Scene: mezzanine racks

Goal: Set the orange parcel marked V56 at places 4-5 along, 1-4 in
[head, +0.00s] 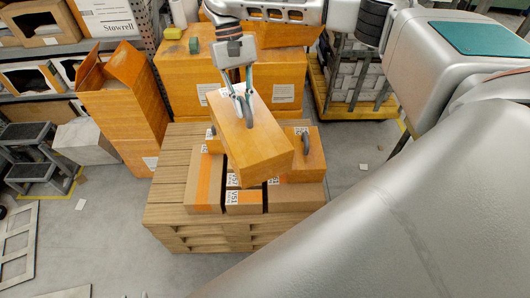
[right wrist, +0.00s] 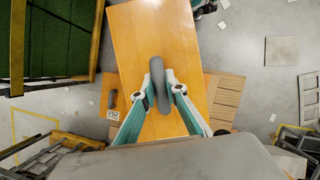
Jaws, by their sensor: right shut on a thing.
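An orange parcel (head: 258,150) hangs from my right gripper (head: 243,98), tilted in the head view, above the boxes on the wooden pallet (head: 167,190). The gripper is shut on its grey top handle. In the right wrist view the fingers (right wrist: 157,82) close on both sides of the handle, and the parcel's orange top (right wrist: 150,35) fills the middle. A small white label shows on the parcel, too small to read, so I cannot confirm V56. The parcel hides part of the pallet load. My left gripper is not in view.
On the pallet stand a box marked V51 (head: 245,201), a brown box with an orange stripe (head: 204,183) and an orange parcel with a grey handle (head: 308,160). A large orange box (head: 187,85) stands behind. Bare pallet shows at left; an open carton (head: 125,115) stands beside it.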

